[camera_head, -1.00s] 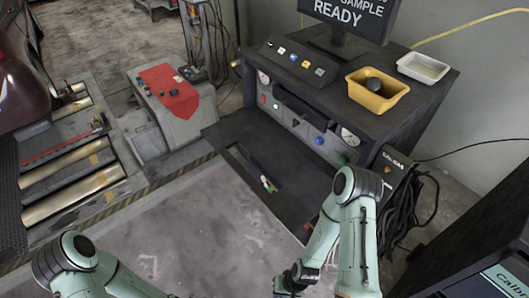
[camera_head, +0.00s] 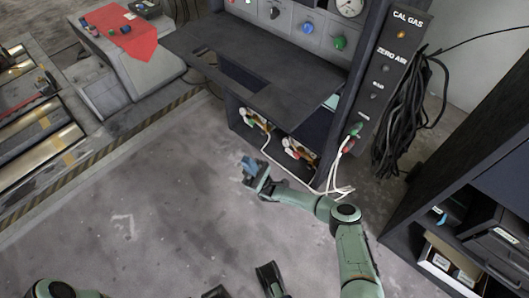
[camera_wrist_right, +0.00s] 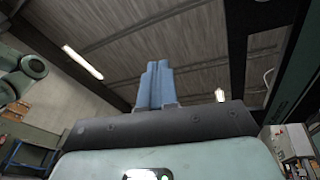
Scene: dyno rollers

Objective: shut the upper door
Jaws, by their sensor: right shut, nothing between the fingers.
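The upper door (camera_head: 285,62) of the dark cabinet is folded down and stands out flat like a shelf, with a rectangular window in it. My right gripper (camera_head: 252,166) is below and in front of the door's front edge, apart from it. Its blue fingers are together and empty, and they also show shut in the right wrist view (camera_wrist_right: 157,84), pointing up toward the ceiling. Dark parts at the bottom edge of the head view (camera_head: 268,279) look like my left gripper, cut off by the frame; its jaws are unclear.
Below the door is an open compartment with valves and white hoses (camera_head: 298,150). Cables (camera_head: 405,110) hang on the cabinet's right side, and a dark shelf unit (camera_head: 480,200) stands at the right. A grey bench with a red cloth (camera_head: 125,35) is at upper left. The floor in front is clear.

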